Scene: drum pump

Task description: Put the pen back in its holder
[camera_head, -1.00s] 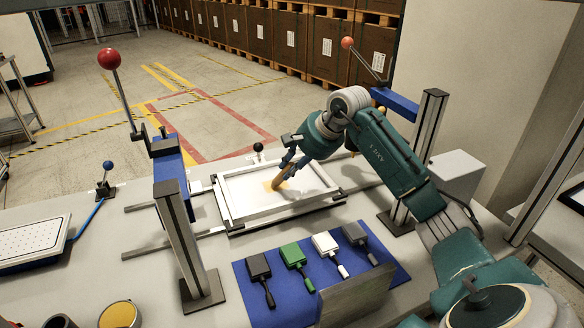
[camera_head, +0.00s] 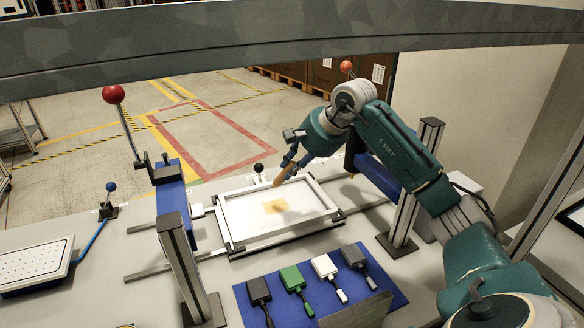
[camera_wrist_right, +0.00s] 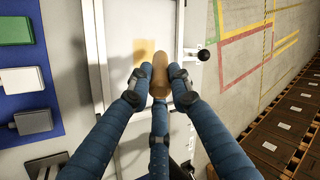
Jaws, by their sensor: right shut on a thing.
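My right gripper (camera_head: 290,161) is shut on a tan, rounded stick, which I take for the pen (camera_head: 283,176). It holds the pen tilted above the far edge of the white framed panel (camera_head: 248,222). In the right wrist view, the blue fingers (camera_wrist_right: 157,92) close on the pen (camera_wrist_right: 160,72) from both sides, and its blunt end points away from the wrist. A tan-yellow patch (camera_head: 275,207) lies on the panel, clear of the pen. I cannot make out a pen holder. My left gripper is not in view.
A blue mat (camera_head: 390,287) with several paddle-like tools lies in front of the panel. A black knob (camera_head: 258,168) rises behind the frame. A dotted white tray (camera_head: 32,262) is at far left.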

